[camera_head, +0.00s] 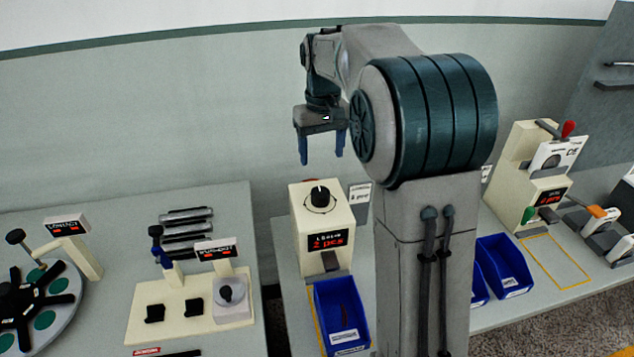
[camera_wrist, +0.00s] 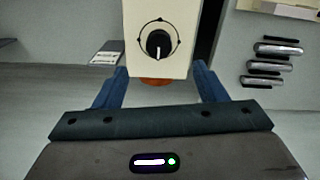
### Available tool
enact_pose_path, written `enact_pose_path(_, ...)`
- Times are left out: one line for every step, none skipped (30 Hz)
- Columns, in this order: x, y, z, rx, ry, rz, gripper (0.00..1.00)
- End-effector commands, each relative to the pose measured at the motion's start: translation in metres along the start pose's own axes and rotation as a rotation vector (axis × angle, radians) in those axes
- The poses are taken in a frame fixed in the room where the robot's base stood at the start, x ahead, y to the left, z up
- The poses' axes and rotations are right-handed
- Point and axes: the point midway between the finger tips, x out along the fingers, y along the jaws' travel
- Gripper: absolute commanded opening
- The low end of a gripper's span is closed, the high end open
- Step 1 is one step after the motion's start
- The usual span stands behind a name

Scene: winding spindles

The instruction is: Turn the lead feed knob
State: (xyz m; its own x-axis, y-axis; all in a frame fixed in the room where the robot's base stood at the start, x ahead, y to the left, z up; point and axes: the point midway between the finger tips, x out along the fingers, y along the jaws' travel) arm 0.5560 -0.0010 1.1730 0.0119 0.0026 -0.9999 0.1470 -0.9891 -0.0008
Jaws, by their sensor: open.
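The lead feed knob (camera_head: 320,196) is a black round knob with a white pointer line, on top of a cream box (camera_head: 305,232) whose display reads "2 pcs". In the wrist view the knob (camera_wrist: 158,45) sits inside a marked ring, its line close to upright in the picture. My gripper (camera_head: 321,160) hangs above the box with its blue fingers pointing down, open and empty. In the wrist view the fingers (camera_wrist: 158,72) are spread wide. The knob shows beyond the fingertips, roughly centred between them, and nothing touches it.
A blue bin (camera_head: 341,316) stands in front of the box. A small sign (camera_head: 359,193) stands beside it. A red-orange part (camera_wrist: 155,82) shows at the box's edge. At left is a table with a cream fixture (camera_head: 180,310); at right, a lever machine (camera_head: 535,180).

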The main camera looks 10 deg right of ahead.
Motion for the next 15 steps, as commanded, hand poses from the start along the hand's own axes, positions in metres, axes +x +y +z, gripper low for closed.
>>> enact_pose_path(-0.001,0.001,-0.007,-0.003,-0.006,0.0,0.65)
enact_pose_path(-0.001,0.002,-0.009,-0.004,-0.009,0.001,0.65)
enact_pose_path(0.0,0.003,-0.012,-0.005,-0.011,0.001,0.65)
enact_pose_path(0.0,0.003,-0.013,-0.006,-0.013,0.001,0.65)
enact_pose_path(0.001,0.003,-0.014,-0.006,-0.014,0.001,0.65)
enact_pose_path(0.004,0.004,-0.014,-0.006,-0.015,0.001,0.65)
enact_pose_path(0.006,0.004,-0.014,-0.006,-0.016,0.001,0.65)
enact_pose_path(0.009,0.004,-0.014,-0.005,-0.017,0.0,0.65)
enact_pose_path(0.014,0.004,-0.014,-0.005,-0.018,0.0,0.65)
enact_pose_path(0.018,0.004,-0.014,-0.005,-0.017,0.0,0.65)
enact_pose_path(0.023,0.004,-0.013,-0.005,-0.019,0.0,0.65)
enact_pose_path(0.03,0.004,-0.013,-0.005,-0.018,0.0,0.65)
enact_pose_path(0.036,0.004,-0.013,-0.005,-0.02,0.0,0.65)
enact_pose_path(0.042,0.004,-0.013,-0.005,-0.019,0.0,0.65)
enact_pose_path(0.051,0.004,-0.013,-0.005,-0.019,0.0,0.65)
